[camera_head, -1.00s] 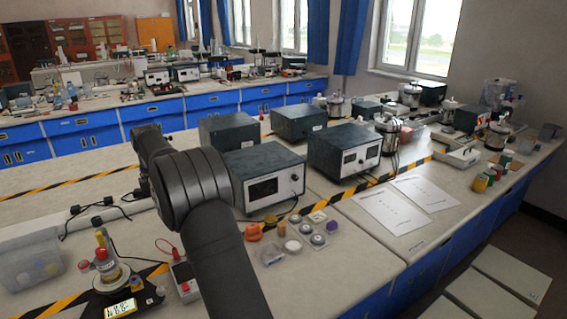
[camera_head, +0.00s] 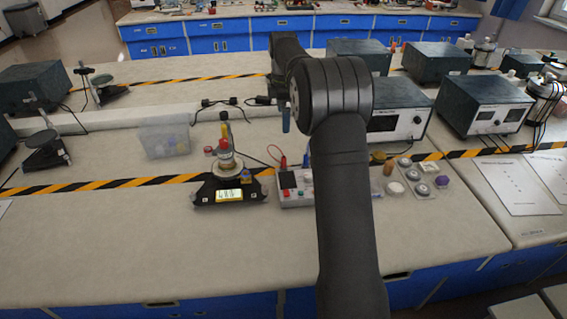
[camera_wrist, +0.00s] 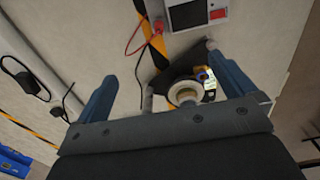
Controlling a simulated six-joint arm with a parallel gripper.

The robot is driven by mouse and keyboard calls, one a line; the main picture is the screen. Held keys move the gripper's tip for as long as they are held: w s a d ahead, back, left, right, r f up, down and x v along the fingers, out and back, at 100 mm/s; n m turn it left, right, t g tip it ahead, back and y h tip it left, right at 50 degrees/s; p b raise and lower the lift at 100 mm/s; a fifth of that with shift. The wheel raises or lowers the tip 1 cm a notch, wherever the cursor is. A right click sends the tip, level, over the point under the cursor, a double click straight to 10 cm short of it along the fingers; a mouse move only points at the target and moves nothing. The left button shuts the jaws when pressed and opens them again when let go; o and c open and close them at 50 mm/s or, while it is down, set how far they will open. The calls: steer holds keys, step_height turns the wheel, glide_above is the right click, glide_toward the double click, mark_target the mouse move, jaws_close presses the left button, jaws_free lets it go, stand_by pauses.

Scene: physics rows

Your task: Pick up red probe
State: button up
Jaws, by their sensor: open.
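The red probe (camera_head: 283,162) stands tilted at the left end of a small grey meter (camera_head: 297,199) in the head view. In the wrist view, the red probe (camera_wrist: 158,25) lies beside the meter (camera_wrist: 183,20), with a red lead curving from it. My gripper (camera_wrist: 162,62) is open, its two blue fingers wide apart and nothing between them. In the head view only a blue finger (camera_head: 285,118) shows below my wrist, above the bench and behind the probe in the picture; the rest is hidden by my arm.
A clear plastic bin (camera_head: 165,140) is farther left. Discs and small coloured pieces lie right of my arm, before a dark power unit (camera_head: 398,122). The front bench is largely clear.

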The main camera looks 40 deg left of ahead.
mark_target(284, 157)
steer(key=c, duration=1.3)
steer(key=shift+f, duration=0.1)
step_height(284, 157, down, 18)
steer(key=shift+w+f, duration=0.1)
steer(key=shift+f, duration=0.1)
